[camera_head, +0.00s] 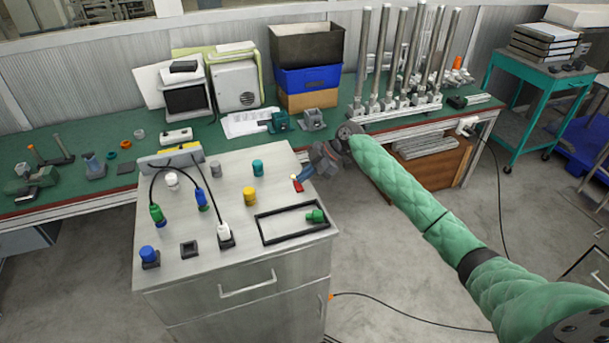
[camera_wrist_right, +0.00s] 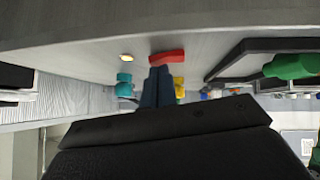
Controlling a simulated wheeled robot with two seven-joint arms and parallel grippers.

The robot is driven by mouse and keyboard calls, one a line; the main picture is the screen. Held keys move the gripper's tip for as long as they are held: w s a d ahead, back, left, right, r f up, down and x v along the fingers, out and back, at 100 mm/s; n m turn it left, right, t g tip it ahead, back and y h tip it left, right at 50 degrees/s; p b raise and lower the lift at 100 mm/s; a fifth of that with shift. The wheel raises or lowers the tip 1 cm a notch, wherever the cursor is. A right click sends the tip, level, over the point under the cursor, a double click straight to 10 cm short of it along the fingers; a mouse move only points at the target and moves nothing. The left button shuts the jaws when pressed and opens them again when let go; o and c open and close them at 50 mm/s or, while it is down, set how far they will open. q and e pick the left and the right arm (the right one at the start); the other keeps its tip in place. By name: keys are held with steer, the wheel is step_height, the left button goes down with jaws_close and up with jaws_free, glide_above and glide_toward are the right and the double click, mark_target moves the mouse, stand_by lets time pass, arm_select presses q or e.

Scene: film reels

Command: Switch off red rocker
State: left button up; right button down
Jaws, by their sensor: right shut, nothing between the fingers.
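The red rocker (camera_head: 297,185) is a small red piece near the right edge of the grey cabinet top. In the right wrist view the red rocker (camera_wrist_right: 167,57) lies just beyond my fingertips, looking slightly tilted. My right gripper (camera_head: 301,178) comes in from the right, its blue fingers shut and empty, right beside the rocker. In the wrist view the right fingertips (camera_wrist_right: 160,69) overlap the rocker's near edge; I cannot tell whether they touch. A small pale yellow disc (camera_wrist_right: 127,58) sits beside the rocker. My left gripper is not in view.
On the cabinet top (camera_head: 222,205) stand a yellow knob (camera_head: 250,196), a teal knob (camera_head: 258,167), a black frame (camera_head: 268,237) with a green plug (camera_head: 315,216), and several cabled plugs. A green workbench (camera_head: 60,190) with boxes and metal posts lies behind.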

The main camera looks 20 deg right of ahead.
steer(key=shift+w+f, duration=0.1)
steer(key=shift+f, duration=0.05)
steer(key=shift+w+f+g, duration=0.1)
steer(key=shift+f+g, duration=0.05)
steer(key=shift+g, duration=0.25)
steer(key=shift+s, duration=0.3)
steer(key=shift+s+f, duration=0.1)
steer(key=shift+s, duration=0.05)
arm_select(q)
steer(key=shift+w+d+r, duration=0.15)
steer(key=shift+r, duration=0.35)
arm_select(e)
steer(key=shift+s, duration=0.5)
